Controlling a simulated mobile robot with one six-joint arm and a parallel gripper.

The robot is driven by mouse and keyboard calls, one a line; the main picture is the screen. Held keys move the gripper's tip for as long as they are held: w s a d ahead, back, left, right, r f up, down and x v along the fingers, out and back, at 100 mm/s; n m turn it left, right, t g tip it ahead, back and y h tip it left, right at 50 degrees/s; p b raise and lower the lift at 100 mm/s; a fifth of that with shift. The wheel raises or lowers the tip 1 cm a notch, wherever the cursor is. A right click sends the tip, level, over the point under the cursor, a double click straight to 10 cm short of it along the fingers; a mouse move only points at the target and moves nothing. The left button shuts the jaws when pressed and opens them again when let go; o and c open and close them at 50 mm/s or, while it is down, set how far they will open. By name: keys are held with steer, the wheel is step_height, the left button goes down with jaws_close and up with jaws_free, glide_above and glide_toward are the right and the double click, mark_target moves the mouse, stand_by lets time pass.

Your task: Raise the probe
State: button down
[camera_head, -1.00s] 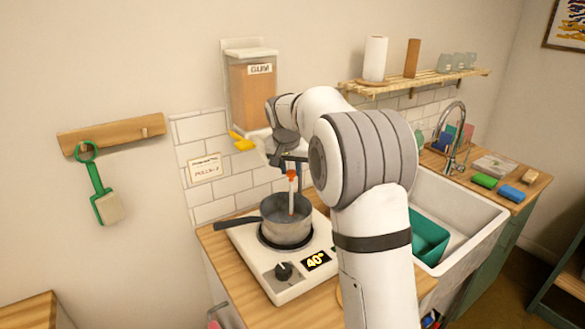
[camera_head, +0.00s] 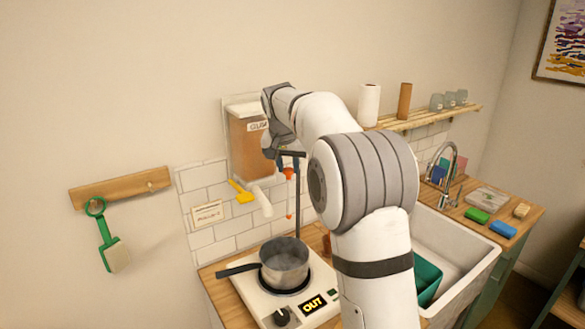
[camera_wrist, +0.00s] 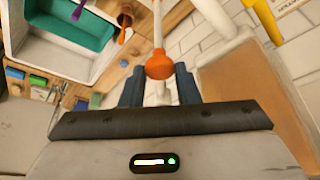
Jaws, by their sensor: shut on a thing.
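The probe has an orange head (camera_head: 288,172) and a thin stem that hangs down to an orange-red tip (camera_head: 289,216). The tip is clear above the grey pot (camera_head: 285,262) on the hot plate (camera_head: 262,304). My gripper (camera_head: 277,156) is shut on the probe, near its orange head. In the wrist view my gripper (camera_wrist: 159,82) has its two blue-grey fingers either side of the probe's orange head (camera_wrist: 159,65). The hot plate's display (camera_head: 312,304) reads OUT. Faint steam seems to rise from the pot.
A dark upright rod (camera_head: 298,215) stands close behind the probe. A GUM dispenser (camera_head: 247,150) with a yellow lever (camera_head: 241,192) hangs on the wall at left. The sink (camera_head: 450,245) is at right, beyond my arm.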

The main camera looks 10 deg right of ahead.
steer(key=shift+w+r, duration=0.1)
steer(key=shift+r, duration=0.3)
steer(key=c, duration=1.5)
jaws_free()
steer(key=shift+o, duration=0.7)
steer(key=shift+a, duration=0.15)
steer(key=b+v, duration=0.1)
steer(key=v, duration=0.7)
steer(key=shift+f, duration=0.15)
